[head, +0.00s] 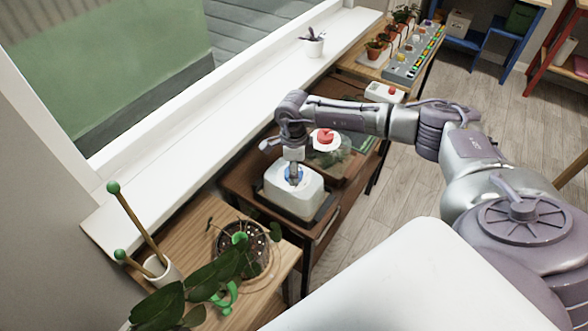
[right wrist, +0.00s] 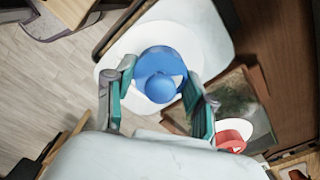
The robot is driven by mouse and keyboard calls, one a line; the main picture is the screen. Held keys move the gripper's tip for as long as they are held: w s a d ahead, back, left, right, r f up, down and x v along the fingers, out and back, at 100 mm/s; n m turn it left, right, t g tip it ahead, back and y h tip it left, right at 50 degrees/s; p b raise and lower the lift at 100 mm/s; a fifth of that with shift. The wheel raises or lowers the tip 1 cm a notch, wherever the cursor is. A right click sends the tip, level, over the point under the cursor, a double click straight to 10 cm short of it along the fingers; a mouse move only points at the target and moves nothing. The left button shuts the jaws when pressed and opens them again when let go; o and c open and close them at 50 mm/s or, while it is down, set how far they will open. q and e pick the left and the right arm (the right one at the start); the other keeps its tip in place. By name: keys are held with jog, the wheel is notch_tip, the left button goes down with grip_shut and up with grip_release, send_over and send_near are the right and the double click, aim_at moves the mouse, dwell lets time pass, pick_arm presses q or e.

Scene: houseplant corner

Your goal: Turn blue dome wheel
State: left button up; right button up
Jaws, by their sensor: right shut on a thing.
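The blue dome wheel (head: 292,180) sits on top of a white rounded housing (head: 291,199) on the brown cabinet. In the right wrist view the wheel (right wrist: 165,60) shows as a blue disc with a round raised centre on a white ring. My right gripper (head: 294,166) comes down on the wheel from above. Its teal fingertips (right wrist: 158,82) are at opposite sides of the wheel, and it is shut on it. In the head view the gripper hides part of the wheel. My left gripper is not in view.
A red knob (head: 325,137) on a white disc is just behind the housing. A potted plant (head: 246,240) stands on the wooden table (head: 200,225) in front. A white pot (head: 314,47) is on the sill. A colourful button panel (head: 414,57) lies further back.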

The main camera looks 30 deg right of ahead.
jog(key=shift+m, duration=0.7)
jog(key=m+b, duration=0.1)
jog(key=m, duration=0.7)
jog(key=shift+b, duration=0.4)
jog(key=m, duration=0.5)
jog(key=shift+a+m, duration=0.1)
jog(key=shift+m, duration=2.5)
jog(key=o, duration=1.2)
jog(key=shift+c, duration=0.2)
